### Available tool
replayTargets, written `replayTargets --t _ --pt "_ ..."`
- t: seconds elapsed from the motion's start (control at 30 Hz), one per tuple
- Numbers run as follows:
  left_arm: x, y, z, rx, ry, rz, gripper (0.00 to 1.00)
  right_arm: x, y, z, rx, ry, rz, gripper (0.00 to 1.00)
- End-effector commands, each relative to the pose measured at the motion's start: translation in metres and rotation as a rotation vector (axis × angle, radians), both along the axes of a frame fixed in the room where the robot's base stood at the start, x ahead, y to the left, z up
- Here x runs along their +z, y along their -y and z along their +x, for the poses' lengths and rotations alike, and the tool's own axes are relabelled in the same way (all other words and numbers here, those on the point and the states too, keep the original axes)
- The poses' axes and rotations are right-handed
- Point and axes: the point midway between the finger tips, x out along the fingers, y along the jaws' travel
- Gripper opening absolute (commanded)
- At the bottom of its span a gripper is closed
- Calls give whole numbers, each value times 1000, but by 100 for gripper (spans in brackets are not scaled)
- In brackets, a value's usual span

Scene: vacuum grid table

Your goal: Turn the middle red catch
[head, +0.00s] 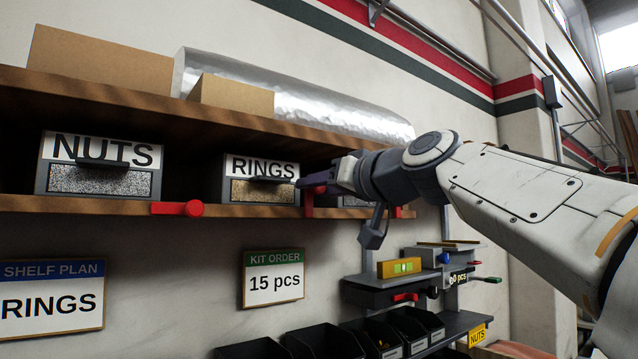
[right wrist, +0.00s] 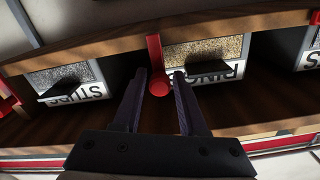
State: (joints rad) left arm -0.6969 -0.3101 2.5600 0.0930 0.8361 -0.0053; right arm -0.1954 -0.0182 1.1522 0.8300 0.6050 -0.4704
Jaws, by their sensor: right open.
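The middle red catch (head: 309,205) is at the shelf front edge, right of the RINGS bin (head: 262,190). Its bar stands upright across the edge. In the right wrist view, which is upside down, the catch (right wrist: 154,50) ends in a round knob (right wrist: 159,88). My right gripper (head: 313,183) is open, with its two dark fingers (right wrist: 162,77) on either side of the knob and small gaps showing. In the head view the gripper hides part of the catch. My left gripper is not in view.
Another red catch (head: 180,208) lies flat along the edge by the NUTS bin (head: 100,165). A third (head: 400,212) is partly hidden behind my arm. The STUDS bin (right wrist: 65,80) is beside the middle catch. Below are black bins (head: 325,342) and a spirit level (head: 399,267).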

Motion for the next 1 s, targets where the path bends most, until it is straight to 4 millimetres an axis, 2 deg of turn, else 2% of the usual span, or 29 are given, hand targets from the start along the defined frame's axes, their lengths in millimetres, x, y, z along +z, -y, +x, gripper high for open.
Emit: replayTargets --t 0.1,0.17,0.2,0.23,0.67,1.0 --pt "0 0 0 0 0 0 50 0 0 0 0 0 0 42" --pt "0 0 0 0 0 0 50 0 0 0 0 0 0 19" --pt "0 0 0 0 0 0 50 0 0 0 -1 0 0 3" --pt "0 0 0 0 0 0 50 0 0 0 -1 0 0 0" --pt "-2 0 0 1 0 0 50 0 4 2 -2 -39 54 0" --pt "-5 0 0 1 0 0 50 -3 13 9 -3 -191 265 0"
